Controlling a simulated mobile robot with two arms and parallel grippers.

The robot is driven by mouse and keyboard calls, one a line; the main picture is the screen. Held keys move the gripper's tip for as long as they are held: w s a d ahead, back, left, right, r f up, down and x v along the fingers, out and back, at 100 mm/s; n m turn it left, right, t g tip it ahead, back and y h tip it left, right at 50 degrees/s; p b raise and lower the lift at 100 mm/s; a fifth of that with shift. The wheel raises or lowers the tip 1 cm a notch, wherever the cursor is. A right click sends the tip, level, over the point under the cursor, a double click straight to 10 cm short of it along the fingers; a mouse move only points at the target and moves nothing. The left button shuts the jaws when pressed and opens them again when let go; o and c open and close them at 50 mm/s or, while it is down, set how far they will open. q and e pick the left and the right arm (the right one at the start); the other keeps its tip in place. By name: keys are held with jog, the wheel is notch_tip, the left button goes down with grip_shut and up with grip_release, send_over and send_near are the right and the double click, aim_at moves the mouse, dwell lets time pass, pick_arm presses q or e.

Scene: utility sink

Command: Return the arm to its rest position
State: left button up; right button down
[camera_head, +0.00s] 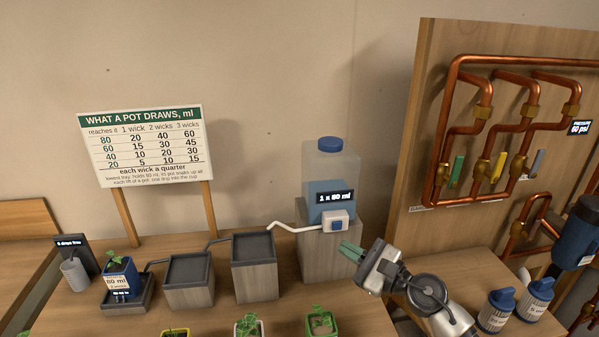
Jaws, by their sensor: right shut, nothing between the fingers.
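My right gripper (352,249) comes in from the lower right, with its arm (425,290) behind it. Its green fingers are closed together and hold nothing. They point left, in front of the wooden block (325,258) under the water tank (331,180). I cannot tell from this view whether the fingertips touch the block. My left gripper is not in view.
Grey-topped blocks (254,266) and a blue potted plant (119,275) stand left. Several pots (321,322) line the front edge. A sign (141,145) stands behind. Copper pipes (447,120) and blue-lidded canisters (497,310) are at right.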

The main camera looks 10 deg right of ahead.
jog(key=s+d+f+m+t+h, duration=0.1)
jog(key=s+d+f+m+h, duration=0.3)
jog(key=m, duration=0.8)
jog(key=s+d+m+t+h, duration=0.1)
jog(key=s+m+h, duration=0.2)
jog(key=m+h, duration=0.55)
jog(key=s+d+f+m+t+h, duration=0.1)
jog(key=s+d+f+m+h, duration=0.15)
jog(key=m, duration=1.15)
jog(key=s+a+f+m+g+y, duration=0.1)
jog(key=s+f+m+g, duration=0.35)
jog(key=s, duration=0.25)
jog(key=s+a+f+m+g+y, duration=0.1)
jog(key=s+a+f+m+g, duration=0.15)
jog(key=s+m+g, duration=0.4)
jog(key=s+f+m+g, duration=0.2)
jog(key=s+f+m, duration=0.2)
jog(key=s, duration=0.5)
notch_tip(320, 180, down, 27)
jog(key=g, duration=0.2)
jog(key=s+d+f, duration=0.2)
jog(key=s+f, duration=1.3)
jog(key=s, duration=0.1)
jog(key=shift+s+d+n+g, duration=0.2)
jog(key=shift+d+n+g, duration=0.15)
jog(key=shift+g, duration=0.05)
